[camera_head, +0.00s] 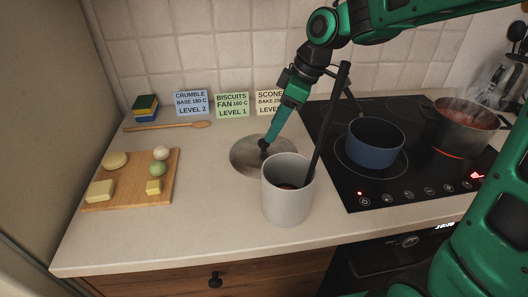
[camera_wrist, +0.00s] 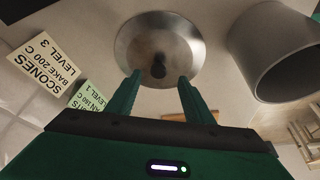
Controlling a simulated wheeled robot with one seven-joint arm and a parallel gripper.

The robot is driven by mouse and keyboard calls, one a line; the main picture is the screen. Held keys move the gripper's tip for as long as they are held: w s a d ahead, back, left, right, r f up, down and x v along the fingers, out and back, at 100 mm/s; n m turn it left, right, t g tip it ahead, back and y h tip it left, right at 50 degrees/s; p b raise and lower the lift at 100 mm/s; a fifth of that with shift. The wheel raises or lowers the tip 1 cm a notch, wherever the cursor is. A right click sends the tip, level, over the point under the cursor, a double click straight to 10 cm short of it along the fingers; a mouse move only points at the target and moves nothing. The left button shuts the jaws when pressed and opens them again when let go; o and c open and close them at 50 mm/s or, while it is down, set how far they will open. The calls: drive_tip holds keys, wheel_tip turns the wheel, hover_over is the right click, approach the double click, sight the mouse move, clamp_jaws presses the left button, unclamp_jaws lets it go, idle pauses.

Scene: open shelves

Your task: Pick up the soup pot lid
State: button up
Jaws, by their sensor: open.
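The soup pot lid (camera_head: 243,153) is a round, shiny metal disc lying on the counter behind and left of a tall grey container. Its dark knob also shows in the wrist view, in the middle of the lid (camera_wrist: 182,36). My gripper (camera_head: 268,143) reaches down from above over the lid, close to the knob. In the wrist view my gripper (camera_wrist: 159,77) is open, with one green finger on each side of the knob and a gap to both. The container hides part of the lid's right front edge in the head view.
The grey container (camera_head: 287,205) with a dark utensil stands just right of the lid. A blue pot (camera_head: 375,150) and a steaming pot (camera_head: 463,128) stand on the hob. A cutting board (camera_head: 128,197) with food lies left. Recipe cards (camera_head: 232,105) stand behind.

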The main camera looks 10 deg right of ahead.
sight(264, 148)
drive_tip(key=shift+w+x, duration=0.15)
drive_tip(key=shift+x, duration=1.25)
drive_tip(key=shift+w+x, duration=0.1)
drive_tip(key=shift+x, duration=1.3)
drive_tip(key=shift+a+r, duration=0.15)
clamp_jaws()
